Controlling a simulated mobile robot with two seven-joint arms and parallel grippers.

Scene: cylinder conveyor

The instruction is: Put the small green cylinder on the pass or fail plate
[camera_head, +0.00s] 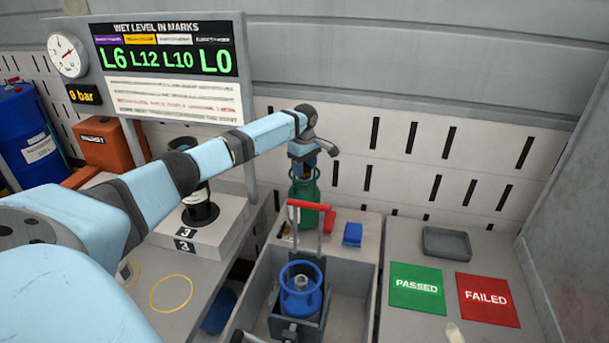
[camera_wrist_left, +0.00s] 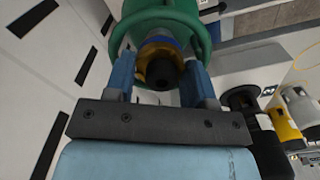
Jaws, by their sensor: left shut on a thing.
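The small green cylinder (camera_head: 306,193) hangs or stands upright behind the trolley handle, near the back wall. My left gripper (camera_head: 304,160) is above it, shut on its top. In the left wrist view the gripper (camera_wrist_left: 160,72) has its two blue fingers on either side of the brass and black valve of the green cylinder (camera_wrist_left: 165,12), inside its collar. I cannot tell whether its base touches the bench. The green PASSED plate (camera_head: 417,288) and the red FAILED plate (camera_head: 487,300) lie side by side on the right bench, both bare.
A grey bin (camera_head: 345,318) and a red-handled trolley with a blue cylinder (camera_head: 300,298) stand at front centre. A blue block (camera_head: 352,234) lies right of the green cylinder. A grey tray (camera_head: 447,243) sits behind the plates. A wall closes the right side.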

